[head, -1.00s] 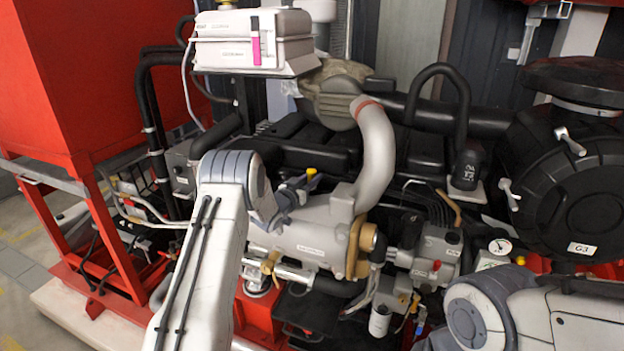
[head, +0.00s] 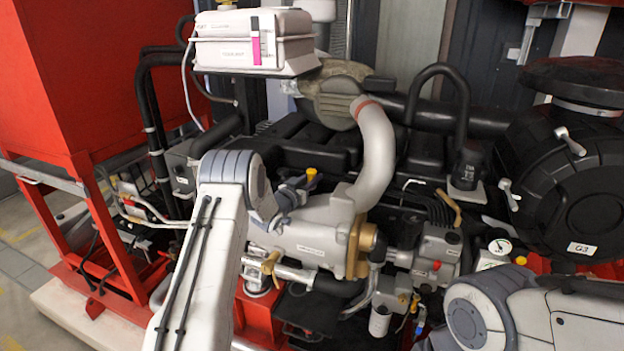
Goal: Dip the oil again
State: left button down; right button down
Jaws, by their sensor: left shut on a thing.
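My left gripper (head: 301,186) is over the middle of the engine, at the end of my arm that comes in from lower left. Its dark fingers are shut on a dipstick with a small yellow handle (head: 311,174). The yellow handle shows just above the fingertips. The rest of the dipstick is hidden by the gripper or too thin to make out, so I cannot tell whether it is in its tube. My right arm shows at lower right, but its gripper is out of view.
The engine (head: 325,150) fills the middle, with a curved grey pipe (head: 377,150) just right of the gripper. A white box (head: 252,42) stands above. A red tank (head: 90,70) is at left, a large black round housing (head: 570,160) at right.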

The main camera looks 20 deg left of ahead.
pick_arm(q)
jog(key=shift+r, duration=0.15)
notch_tip(320, 180, up, 9)
jog(key=shift+f+p, duration=0.1)
jog(key=shift+p, duration=0.7)
jog(key=c, duration=0.6)
grip_release()
jog(key=shift+s, duration=0.15)
